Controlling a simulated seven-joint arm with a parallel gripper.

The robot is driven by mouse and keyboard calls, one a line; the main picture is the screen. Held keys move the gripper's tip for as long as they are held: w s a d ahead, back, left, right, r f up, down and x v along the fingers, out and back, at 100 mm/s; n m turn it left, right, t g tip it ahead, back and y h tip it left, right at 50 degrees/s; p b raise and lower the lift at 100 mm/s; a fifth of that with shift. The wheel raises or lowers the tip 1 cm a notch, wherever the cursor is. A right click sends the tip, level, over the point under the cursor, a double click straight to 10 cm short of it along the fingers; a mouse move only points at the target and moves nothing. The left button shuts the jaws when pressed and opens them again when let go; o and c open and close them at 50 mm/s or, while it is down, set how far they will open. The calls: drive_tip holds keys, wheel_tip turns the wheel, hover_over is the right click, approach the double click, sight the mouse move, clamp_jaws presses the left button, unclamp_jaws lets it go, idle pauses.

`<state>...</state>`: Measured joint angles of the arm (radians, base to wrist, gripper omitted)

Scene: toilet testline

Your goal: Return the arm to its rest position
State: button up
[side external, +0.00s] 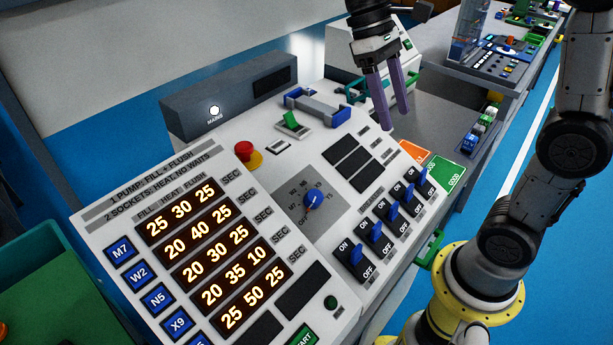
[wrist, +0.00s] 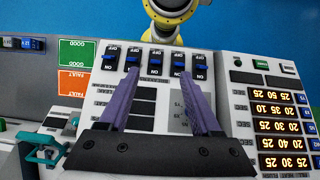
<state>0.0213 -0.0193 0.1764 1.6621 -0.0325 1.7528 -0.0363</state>
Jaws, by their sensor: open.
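My gripper (side external: 396,125) is open and empty, with two long purple fingers. In the side external view it hangs above the right part of the test console (side external: 275,200), its fingers pointing down. In the wrist view the fingers (wrist: 158,80) spread apart over the console face, with nothing between them. The fingertips appear clear of the row of blue switches (side external: 376,230), which also shows in the wrist view (wrist: 156,60). I cannot tell the exact height above the panel.
A green bin (side external: 45,285) stands lower left.

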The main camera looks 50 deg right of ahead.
drive_tip(key=s+t, duration=0.6)
drive_tip(key=s, duration=0.2)
drive_tip(key=shift+s+a+f+t, duration=0.1)
drive_tip(key=shift+a+f+t, duration=0.1)
drive_tip(key=shift+f+t, duration=0.6)
drive_tip(key=shift+s+a+f+t, duration=0.15)
drive_tip(key=shift+a+f+t, duration=0.05)
drive_tip(key=shift+f+t, duration=0.6)
drive_tip(key=shift+s+a+f+t, duration=0.1)
drive_tip(key=shift+a+f+t, duration=0.1)
drive_tip(key=shift+f+t, duration=0.55)
